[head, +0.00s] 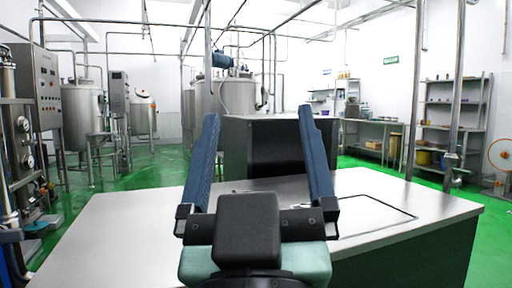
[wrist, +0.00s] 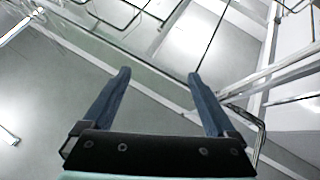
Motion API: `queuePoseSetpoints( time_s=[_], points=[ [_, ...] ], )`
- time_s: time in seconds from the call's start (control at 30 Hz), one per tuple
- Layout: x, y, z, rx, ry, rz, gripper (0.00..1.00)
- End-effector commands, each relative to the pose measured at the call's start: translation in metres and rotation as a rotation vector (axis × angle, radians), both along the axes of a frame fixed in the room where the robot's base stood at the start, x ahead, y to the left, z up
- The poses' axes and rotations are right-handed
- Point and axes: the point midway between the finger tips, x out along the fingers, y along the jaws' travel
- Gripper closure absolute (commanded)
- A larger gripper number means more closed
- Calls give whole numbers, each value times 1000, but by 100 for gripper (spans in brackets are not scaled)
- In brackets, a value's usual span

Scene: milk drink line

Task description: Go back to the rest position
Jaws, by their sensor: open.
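My gripper (head: 258,118) is raised in the middle of the head view, with its two blue fingers spread wide apart and nothing between them. It stands in front of the steel-topped table (head: 115,225) and hides part of it. In the wrist view my gripper (wrist: 158,78) is also open and empty. Behind the fingers there I see only pale wall or ceiling surfaces and pipes.
A dark box-shaped unit (head: 235,150) stands on the far side of the table behind my fingers. A black outlined panel (head: 385,212) lies on the table's right part. Steel tanks (head: 82,108) and a control cabinet (head: 47,90) stand left. Shelves (head: 455,112) stand right. Green floor shows around.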

Motion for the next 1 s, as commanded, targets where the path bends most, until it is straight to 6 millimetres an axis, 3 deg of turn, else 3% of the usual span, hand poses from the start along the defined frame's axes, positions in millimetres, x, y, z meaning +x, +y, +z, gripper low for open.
queuePoseSetpoints(
  time_s=[0.03,0.1,0.2,0.5,0.67,0.77,1.0],
  points=[
    [-16,0,16,36,-62,37,8],
    [-30,1,29,68,-113,74,8],
    [-39,1,36,89,-144,98,8],
    [-38,1,37,90,-141,100,8],
    [-38,1,54,89,-140,99,8],
    [-38,1,75,89,-140,99,8],
    [-38,2,147,89,-139,99,8]
  ],
)
